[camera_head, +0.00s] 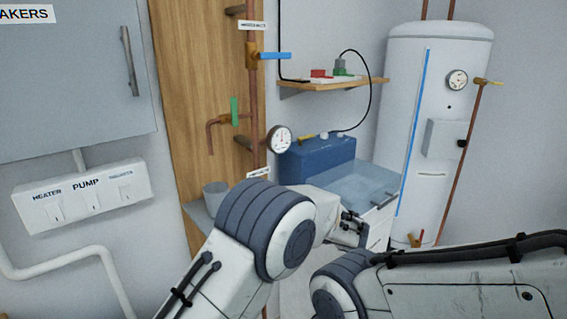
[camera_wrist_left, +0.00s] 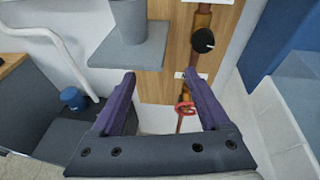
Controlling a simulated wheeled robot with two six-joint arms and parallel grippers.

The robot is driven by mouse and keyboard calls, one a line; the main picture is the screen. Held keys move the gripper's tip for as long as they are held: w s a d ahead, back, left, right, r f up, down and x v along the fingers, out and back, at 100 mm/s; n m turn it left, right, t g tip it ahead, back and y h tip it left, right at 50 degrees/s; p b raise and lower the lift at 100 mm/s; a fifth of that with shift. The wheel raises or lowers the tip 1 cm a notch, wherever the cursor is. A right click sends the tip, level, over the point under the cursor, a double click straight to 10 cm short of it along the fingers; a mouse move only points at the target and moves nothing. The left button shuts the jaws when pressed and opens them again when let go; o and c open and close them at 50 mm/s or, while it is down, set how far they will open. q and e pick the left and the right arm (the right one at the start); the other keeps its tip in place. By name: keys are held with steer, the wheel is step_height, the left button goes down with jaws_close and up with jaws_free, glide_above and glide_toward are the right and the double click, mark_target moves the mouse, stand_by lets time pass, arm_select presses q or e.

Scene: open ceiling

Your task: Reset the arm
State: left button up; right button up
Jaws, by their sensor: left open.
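My left arm (camera_head: 240,240) rises from the bottom of the head view and bends away toward the blue box and the white tank. Its far end is partly hidden by the arm itself, and I cannot make out the fingers there. In the left wrist view my left gripper (camera_wrist_left: 159,76) is open, with two purple fingers apart and nothing between them. Wooden panel and pipe lie beyond the fingertips. My right arm (camera_head: 460,280) comes in from the right. Its gripper is not in view.
A grey cup (camera_head: 215,194) stands on a small shelf by the wooden panel (camera_head: 178,90). A copper pipe carries a gauge (camera_head: 279,139) and valves. A blue box (camera_head: 318,160) and white tank (camera_head: 425,120) stand behind. A red valve handle (camera_wrist_left: 185,108) is beyond the fingers.

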arm_select(q)
steer(key=s+a+r+n+g+h+p, duration=0.1)
steer(key=s+n+g+h, duration=0.4)
steer(key=s, duration=1.4)
steer(key=s+a+r+n+g+h+p, duration=0.2)
steer(key=s+n, duration=1.1)
steer(key=s, duration=0.7)
steer(key=r+g+h+p, duration=0.1)
steer(key=g+h+p, duration=0.1)
steer(key=g+h, duration=0.1)
steer(key=shift+s+a+n+h, duration=0.15)
steer(key=shift+s+n+h, duration=0.2)
steer(key=shift+h, duration=0.45)
steer(key=shift+w, duration=0.1)
steer(key=shift+c, duration=0.3)
